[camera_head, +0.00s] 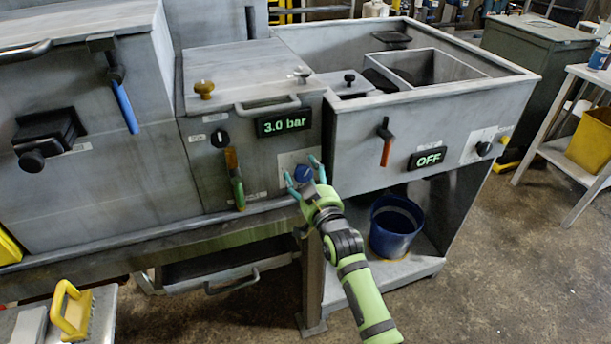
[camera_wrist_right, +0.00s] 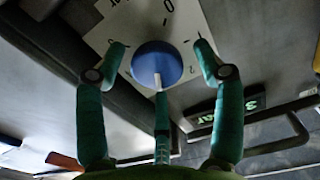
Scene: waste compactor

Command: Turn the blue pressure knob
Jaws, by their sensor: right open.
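The blue pressure knob (camera_head: 303,173) sits on a white dial plate (camera_head: 288,159) on the front of the grey machine, below a display (camera_head: 284,122) reading 3.0 bar. My right gripper (camera_head: 303,176) is at the knob with its teal fingers open on either side of it. In the right wrist view the knob (camera_wrist_right: 157,64) is round with a white pointer line, and lies between the spread fingers of my right gripper (camera_wrist_right: 160,62). Gaps show between the outer fingertips and the knob; I cannot tell whether the third finger touches it. My left gripper is not in view.
A handle with orange and green parts (camera_head: 235,180) hangs just left of the knob. An orange lever (camera_head: 385,142) and an OFF display (camera_head: 427,158) are on the right unit. A blue bucket (camera_head: 396,225) stands on the lower shelf. A rail runs below the panel.

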